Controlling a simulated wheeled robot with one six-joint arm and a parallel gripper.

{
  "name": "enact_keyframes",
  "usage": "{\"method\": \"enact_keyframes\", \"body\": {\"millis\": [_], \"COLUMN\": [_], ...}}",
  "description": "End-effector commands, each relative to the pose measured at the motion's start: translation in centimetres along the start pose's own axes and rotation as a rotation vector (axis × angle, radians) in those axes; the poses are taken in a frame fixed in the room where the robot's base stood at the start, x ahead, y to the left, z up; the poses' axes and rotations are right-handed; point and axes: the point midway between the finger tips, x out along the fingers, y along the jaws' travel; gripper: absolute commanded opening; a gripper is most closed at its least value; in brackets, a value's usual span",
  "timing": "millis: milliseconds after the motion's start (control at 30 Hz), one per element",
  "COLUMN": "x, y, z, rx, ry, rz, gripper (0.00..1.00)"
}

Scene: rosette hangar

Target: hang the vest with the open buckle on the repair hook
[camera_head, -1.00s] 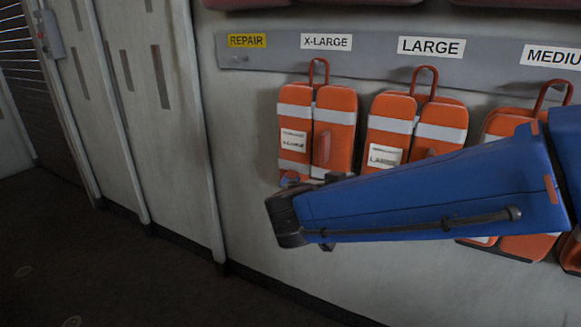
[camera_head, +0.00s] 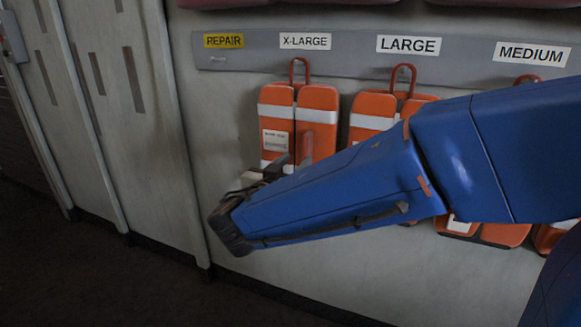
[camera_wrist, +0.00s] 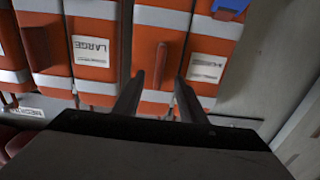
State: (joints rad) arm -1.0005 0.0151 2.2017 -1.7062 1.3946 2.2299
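Orange vests with white bands hang on the wall rail. The X-LARGE vest (camera_head: 316,103) hangs from a red loop, left of the LARGE vest (camera_head: 374,106). In the wrist view, the X-LARGE vest (camera_wrist: 149,48) appears upside down beyond my fingers, with a blue piece (camera_wrist: 230,6) at its edge; whether that is an open buckle I cannot tell. The small repair hook (camera_head: 217,60) under the yellow REPAIR label is bare. My gripper (camera_head: 272,172) is in front of the X-LARGE vest's lower part. The wrist view shows my gripper (camera_wrist: 160,76) open and empty.
The grey rail (camera_head: 350,60) carries the size labels. The MEDIUM vest (camera_head: 480,234) is largely hidden behind my blue arm. Wall panels (camera_head: 110,110) stand at the left, with dark open floor (camera_head: 100,285) before them. The wall below the REPAIR label is clear.

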Motion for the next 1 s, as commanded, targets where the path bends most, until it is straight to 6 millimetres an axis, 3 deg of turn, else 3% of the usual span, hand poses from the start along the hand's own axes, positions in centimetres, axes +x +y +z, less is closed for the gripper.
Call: {"method": "enact_keyframes", "body": {"millis": [600,1000], "x": [5.0,6.8], "y": [0.1,0.0], "z": [0.0,0.0], "rx": [-0.001,-0.001], "ry": [-0.001,-0.001], "rz": [0.001,-0.001], "gripper": [0.38,0.38]}}
